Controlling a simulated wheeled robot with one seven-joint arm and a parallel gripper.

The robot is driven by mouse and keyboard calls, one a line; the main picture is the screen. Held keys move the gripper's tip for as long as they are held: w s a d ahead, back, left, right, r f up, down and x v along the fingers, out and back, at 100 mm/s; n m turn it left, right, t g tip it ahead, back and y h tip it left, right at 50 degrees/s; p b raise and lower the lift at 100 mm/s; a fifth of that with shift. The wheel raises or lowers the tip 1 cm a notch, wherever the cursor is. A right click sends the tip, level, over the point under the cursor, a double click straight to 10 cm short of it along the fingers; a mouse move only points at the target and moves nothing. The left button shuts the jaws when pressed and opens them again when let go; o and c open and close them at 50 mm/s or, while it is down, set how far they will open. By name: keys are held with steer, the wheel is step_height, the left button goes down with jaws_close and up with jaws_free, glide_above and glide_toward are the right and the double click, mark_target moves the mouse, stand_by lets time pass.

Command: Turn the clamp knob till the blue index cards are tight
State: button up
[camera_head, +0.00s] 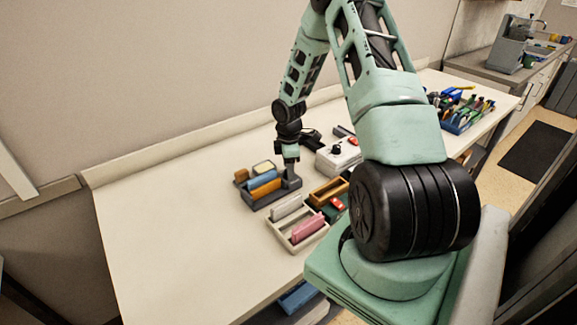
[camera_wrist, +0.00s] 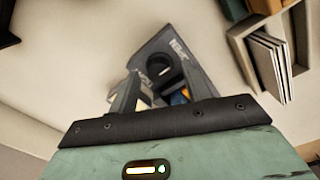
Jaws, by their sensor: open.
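A dark grey card holder (camera_head: 284,196) stands on the counter with blue index cards (camera_head: 262,178) between a yellow block and orange cards (camera_head: 266,189). My gripper (camera_head: 291,168) points down over the holder's right end. In the wrist view my gripper (camera_wrist: 162,82) has its two fingers apart, one on each side of a round black knob (camera_wrist: 160,66) on the holder. I cannot tell whether the fingers touch the knob. The gripper hides much of the holder there.
A pale tray (camera_head: 272,229) with grey and pink cards stands close in front. A brown-and-green tray (camera_head: 324,190) and a white box (camera_head: 327,159) are to the right. A bin of pens (camera_head: 458,126) stands farther right. The counter's left part (camera_head: 165,230) is clear.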

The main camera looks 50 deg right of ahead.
steer(key=shift+f, duration=0.35)
steer(key=c, duration=1)
